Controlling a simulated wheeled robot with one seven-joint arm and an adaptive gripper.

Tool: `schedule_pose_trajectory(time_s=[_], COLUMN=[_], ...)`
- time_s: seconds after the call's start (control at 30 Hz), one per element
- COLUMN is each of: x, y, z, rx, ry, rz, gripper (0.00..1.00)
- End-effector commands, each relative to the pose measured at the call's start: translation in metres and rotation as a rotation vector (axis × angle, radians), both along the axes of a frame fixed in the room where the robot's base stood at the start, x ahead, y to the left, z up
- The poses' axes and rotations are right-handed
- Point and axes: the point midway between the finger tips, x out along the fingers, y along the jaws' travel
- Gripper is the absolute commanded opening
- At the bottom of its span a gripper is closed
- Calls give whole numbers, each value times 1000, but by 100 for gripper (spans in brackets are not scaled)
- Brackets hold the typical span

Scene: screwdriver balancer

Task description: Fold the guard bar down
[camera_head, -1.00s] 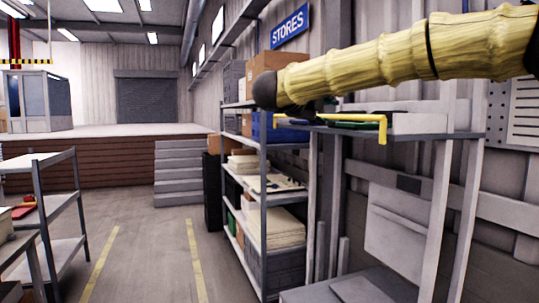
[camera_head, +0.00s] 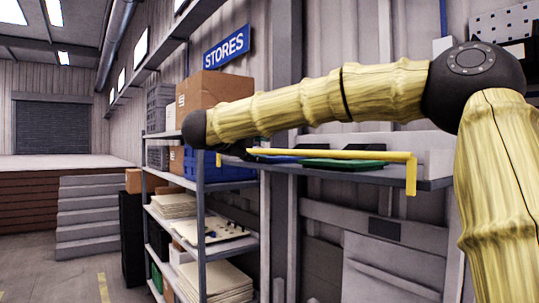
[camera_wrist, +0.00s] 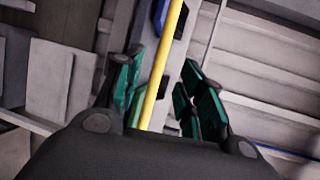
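The yellow guard bar (camera_head: 345,155) runs level along the front of a grey wall shelf (camera_head: 436,184), with its right end bent downward. My gripper (camera_head: 238,152) is partly hidden below and behind my yellow arm, near the bar's left part. In the wrist view my gripper (camera_wrist: 163,62) has its two green-padded fingers spread apart. The guard bar (camera_wrist: 166,55) passes through the gap between them in that picture. I cannot tell whether the bar lies within the fingers' reach or beyond them. No contact is visible.
Flat green (camera_head: 342,163) and blue (camera_head: 285,158) items lie on the shelf behind the bar. A storage rack (camera_head: 203,252) with boxes and a blue crate (camera_head: 232,172) stands to the left. Open floor (camera_head: 75,282) lies at the far left.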

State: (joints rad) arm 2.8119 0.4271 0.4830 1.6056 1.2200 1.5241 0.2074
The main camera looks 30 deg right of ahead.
Motion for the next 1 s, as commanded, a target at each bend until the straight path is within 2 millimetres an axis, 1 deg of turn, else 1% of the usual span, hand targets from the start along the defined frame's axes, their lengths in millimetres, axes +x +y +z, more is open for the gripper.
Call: schedule_pose_trajectory(time_s=[0.07,0.3,0.5,0.6,0.8,1.0], x=[5,26,39,44,49,50], y=[-8,-41,-69,-78,-89,-90], z=[0,-8,-14,-16,-20,-21], rx=[2,2,1,2,-1,0], ry=[1,5,3,4,4,3], rz=[-2,-1,-2,-2,-2,-2], gripper=[39,39,39,39,39,39])
